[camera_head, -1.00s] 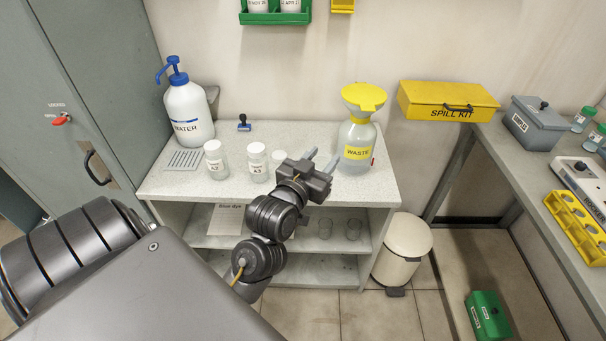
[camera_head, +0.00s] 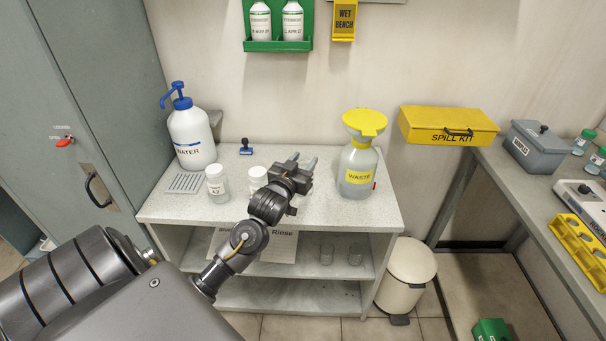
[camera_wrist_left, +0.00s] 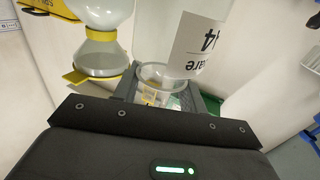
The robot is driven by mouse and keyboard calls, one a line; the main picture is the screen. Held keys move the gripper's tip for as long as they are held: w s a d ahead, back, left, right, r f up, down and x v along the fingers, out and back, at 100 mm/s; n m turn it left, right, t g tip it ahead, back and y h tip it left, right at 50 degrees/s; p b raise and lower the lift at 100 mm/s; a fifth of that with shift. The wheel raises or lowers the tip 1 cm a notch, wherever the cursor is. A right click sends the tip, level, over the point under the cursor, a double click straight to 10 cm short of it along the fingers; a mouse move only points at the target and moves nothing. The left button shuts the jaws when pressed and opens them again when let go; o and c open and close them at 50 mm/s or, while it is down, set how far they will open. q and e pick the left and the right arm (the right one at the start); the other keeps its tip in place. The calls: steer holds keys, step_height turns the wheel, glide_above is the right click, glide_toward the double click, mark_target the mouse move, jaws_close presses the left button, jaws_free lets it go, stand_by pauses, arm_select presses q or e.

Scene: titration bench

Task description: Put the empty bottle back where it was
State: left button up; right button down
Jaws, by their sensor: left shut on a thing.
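My left gripper (camera_head: 303,168) is over the back middle of the bench top, left of the waste bottle (camera_head: 357,170) with its yellow funnel (camera_head: 365,122). In the left wrist view its fingers (camera_wrist_left: 166,95) are shut on a clear, uncapped bottle (camera_wrist_left: 155,38) with a white label (camera_wrist_left: 200,45) ending in "4". I see no liquid in the bottle. It has the same way up as the waste bottle (camera_wrist_left: 108,14) there. In the head view the gripper hides the held bottle. I cannot tell whether it touches the bench. My right gripper is out of view.
Two white-capped bottles, one marked A.2 (camera_head: 217,185) and one partly hidden (camera_head: 258,176), stand left of my gripper. A green wall rack (camera_head: 278,44) holds two bottles.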

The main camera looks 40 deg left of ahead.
arm_select(q)
steer(key=shift+w+a+f, duration=0.3)
steer(key=shift+w+f, duration=0.1)
steer(key=shift+f, duration=0.2)
steer(key=shift+w+a+f, duration=0.35)
steer(key=shift+f, duration=0.25)
steer(key=shift+w+a+f, duration=0.3)
steer(key=shift+w+f, duration=0.1)
steer(key=shift+f, duration=0.2)
steer(key=shift+f+p, duration=0.35)
steer(key=shift+f, duration=1.3)
steer(key=shift+f, duration=0.15)
steer(key=o, duration=1.4)
steer(key=shift+c, duration=0.2)
